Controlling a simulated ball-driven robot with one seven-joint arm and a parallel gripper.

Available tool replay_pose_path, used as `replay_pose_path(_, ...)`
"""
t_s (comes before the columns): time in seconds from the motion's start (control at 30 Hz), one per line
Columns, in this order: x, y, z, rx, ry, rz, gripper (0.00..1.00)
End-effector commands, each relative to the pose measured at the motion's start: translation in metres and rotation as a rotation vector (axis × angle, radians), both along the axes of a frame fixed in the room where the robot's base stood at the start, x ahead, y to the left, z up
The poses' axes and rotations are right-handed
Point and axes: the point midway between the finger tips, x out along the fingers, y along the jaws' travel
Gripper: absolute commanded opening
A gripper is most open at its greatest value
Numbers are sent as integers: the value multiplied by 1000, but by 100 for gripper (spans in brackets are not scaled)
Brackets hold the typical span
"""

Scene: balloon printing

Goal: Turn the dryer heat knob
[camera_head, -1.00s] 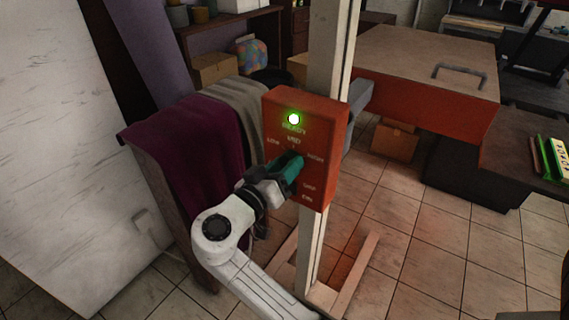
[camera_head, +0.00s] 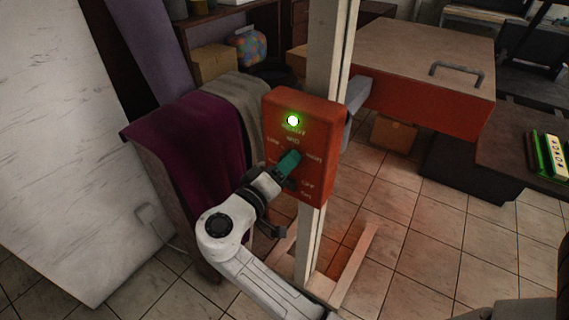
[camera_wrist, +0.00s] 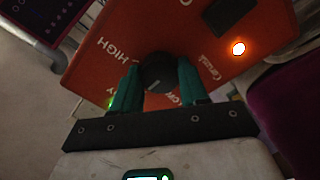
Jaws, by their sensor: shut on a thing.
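The words HIGH and LOW show around the knob. An orange light (camera_wrist: 238,48) glows on the box to the right.
A maroon cloth (camera_head: 195,140) and a grey cloth hang over a rack left of the box. The dryer's wide orange head (camera_head: 425,105) extends to the right behind the post. Tiled floor is open at the lower right.

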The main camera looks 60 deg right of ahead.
Motion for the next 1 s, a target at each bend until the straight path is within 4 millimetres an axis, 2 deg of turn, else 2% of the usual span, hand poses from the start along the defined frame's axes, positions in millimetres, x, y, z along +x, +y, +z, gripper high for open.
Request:
replay_pose_path(0.33,1,1,0,-1,1,5,13)
replay_pose_path(0.37,1,1,0,-1,1,5,46)
replay_pose_path(0.6,1,0,0,0,1,2,69)
replay_pose_path(0.87,0,2,0,0,0,2,69)
replay_pose_path(1.0,1,14,-1,-1,0,4,69)
